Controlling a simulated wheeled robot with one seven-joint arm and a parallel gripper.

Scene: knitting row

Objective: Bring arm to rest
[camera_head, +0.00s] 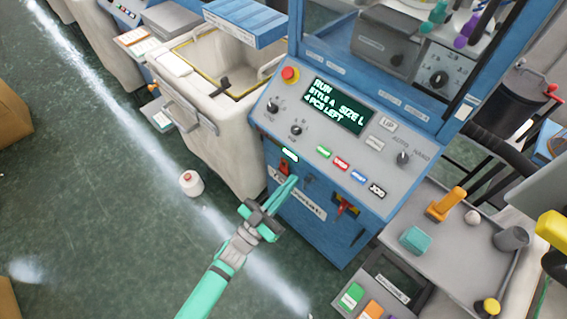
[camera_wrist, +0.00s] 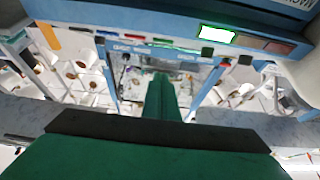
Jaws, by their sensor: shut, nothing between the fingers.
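My gripper (camera_head: 288,190) is at the end of my teal arm, in the middle of the head view, shut and empty. Its fingertips are in front of the blue lower front of the knitting machine (camera_head: 318,238), close to a red switch (camera_head: 284,172). I cannot tell whether they touch it. In the wrist view, the green fingers (camera_wrist: 160,98) are together and point toward the machine front, with a lit green-edged indicator (camera_wrist: 217,35) at upper right.
The control panel (camera_head: 335,118) shows "RUN, STYLE A, SIZE L, 4 PCS LEFT". A red lever switch (camera_head: 346,207) is to the right. A beige bin (camera_head: 215,100) stands left, a yarn cone (camera_head: 191,183) lies on the floor, and a grey tray (camera_head: 455,240) holds small items. The left floor is mostly open.

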